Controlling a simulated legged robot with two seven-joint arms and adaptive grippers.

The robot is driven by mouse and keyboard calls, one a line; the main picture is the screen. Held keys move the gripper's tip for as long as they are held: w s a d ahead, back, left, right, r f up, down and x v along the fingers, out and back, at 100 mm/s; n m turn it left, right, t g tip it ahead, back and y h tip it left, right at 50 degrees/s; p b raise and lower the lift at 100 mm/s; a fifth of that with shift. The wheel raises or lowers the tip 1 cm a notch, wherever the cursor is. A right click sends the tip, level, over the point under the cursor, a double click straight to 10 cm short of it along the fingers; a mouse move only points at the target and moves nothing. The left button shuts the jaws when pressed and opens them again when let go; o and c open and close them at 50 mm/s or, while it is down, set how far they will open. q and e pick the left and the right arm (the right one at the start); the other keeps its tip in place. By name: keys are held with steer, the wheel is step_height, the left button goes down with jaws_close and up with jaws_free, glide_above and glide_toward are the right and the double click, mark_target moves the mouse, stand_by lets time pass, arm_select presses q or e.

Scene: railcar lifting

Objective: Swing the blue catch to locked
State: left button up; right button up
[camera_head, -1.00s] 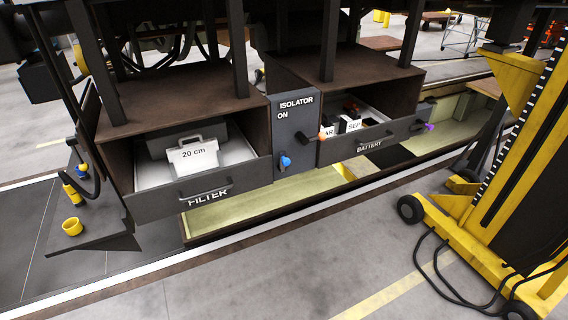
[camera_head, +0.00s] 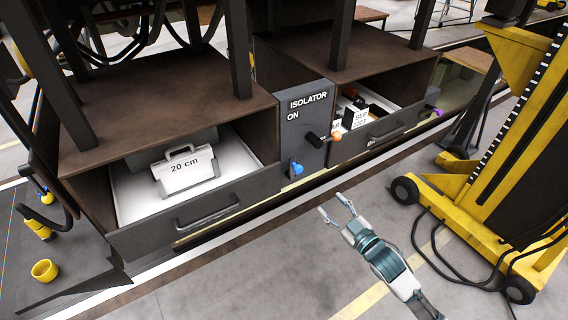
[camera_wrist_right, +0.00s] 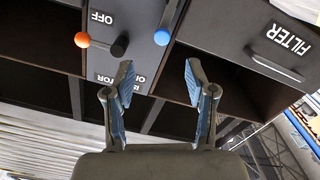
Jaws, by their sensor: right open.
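The blue catch (camera_head: 296,168) is a small blue knob at the lower left edge of the grey isolator panel (camera_head: 305,115), beside the filter drawer (camera_head: 200,213). In the right wrist view the blue catch (camera_wrist_right: 161,37) shows beyond the fingertips, near the panel's edge. My right gripper (camera_head: 332,203) is open and empty, in front of and below the panel, apart from the catch. Its two fingers also show in the wrist view (camera_wrist_right: 158,68). My left gripper is out of view.
The filter drawer and battery drawer (camera_head: 385,135) stand open on either side. A yellow lifting jack (camera_head: 465,190) with cables is at the right.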

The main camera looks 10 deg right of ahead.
steer(key=r, duration=0.1)
steer(key=p, duration=0.2)
glide_toward(300, 171)
steer(key=w, duration=0.2)
steer(key=x, duration=0.5)
steer(key=a+x, duration=0.1)
steer(key=x, duration=0.2)
steer(key=shift+s, duration=0.1)
steer(key=shift+w+a+f+p, duration=0.1)
steer(key=shift+w+a+p, duration=0.15)
steer(key=shift+w, duration=0.2)
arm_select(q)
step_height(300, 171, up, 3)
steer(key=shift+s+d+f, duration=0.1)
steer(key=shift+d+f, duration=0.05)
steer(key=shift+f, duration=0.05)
arm_select(e)
steer(key=shift+d, duration=0.2)
steer(key=shift+d, duration=0.1)
steer(key=shift+d+f, duration=0.1)
steer(key=c, duration=0.8)
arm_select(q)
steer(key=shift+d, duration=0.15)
arm_select(e)
jaws_close()
